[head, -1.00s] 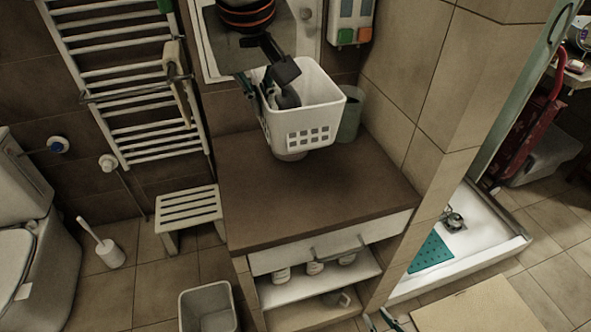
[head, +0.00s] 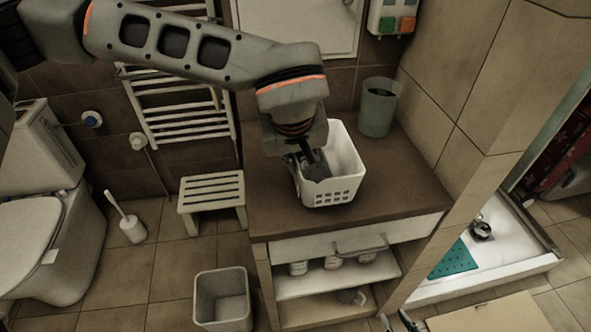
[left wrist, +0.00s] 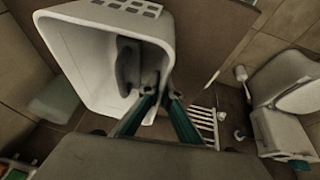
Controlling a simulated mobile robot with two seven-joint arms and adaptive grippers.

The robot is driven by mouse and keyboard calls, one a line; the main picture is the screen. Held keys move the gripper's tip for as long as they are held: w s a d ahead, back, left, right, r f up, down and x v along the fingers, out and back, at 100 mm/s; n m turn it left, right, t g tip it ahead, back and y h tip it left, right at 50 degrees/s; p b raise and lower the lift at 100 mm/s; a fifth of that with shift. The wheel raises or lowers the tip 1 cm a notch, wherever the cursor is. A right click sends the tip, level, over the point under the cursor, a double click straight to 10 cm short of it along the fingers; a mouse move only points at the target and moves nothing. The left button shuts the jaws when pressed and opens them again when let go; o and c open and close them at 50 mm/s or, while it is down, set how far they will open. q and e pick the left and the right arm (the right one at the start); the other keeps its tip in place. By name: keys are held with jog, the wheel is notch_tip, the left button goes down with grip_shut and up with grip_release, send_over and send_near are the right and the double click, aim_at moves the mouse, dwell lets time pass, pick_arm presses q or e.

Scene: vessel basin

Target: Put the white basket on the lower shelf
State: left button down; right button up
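The white basket (head: 347,190) is upright over the brown cabinet top, close to its front part. I cannot tell if its base touches the top. My left gripper (head: 308,172) is shut on the basket's left wall. In the left wrist view its teal fingers (left wrist: 158,98) straddle the wall of the basket (left wrist: 85,60), and a grey shape shows inside. The lower shelf (head: 300,313) is at the bottom of the open cabinet front, with a grey mug (head: 352,296) on its right part. My right gripper (head: 398,322) shows at the bottom edge, its tips apart.
A drawer front with a handle (head: 360,247) sits above the upper shelf (head: 300,284), which holds several small jars. A green cup (head: 378,108) stands at the back of the cabinet top. A waste bin (head: 222,297) and a slatted stool (head: 210,190) stand left of the cabinet.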

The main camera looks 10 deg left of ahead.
pick_arm(q)
jog(key=shift+f, duration=1.4)
jog(key=shift+f, duration=0.1)
jog(key=c, duration=2.3)
grip_release()
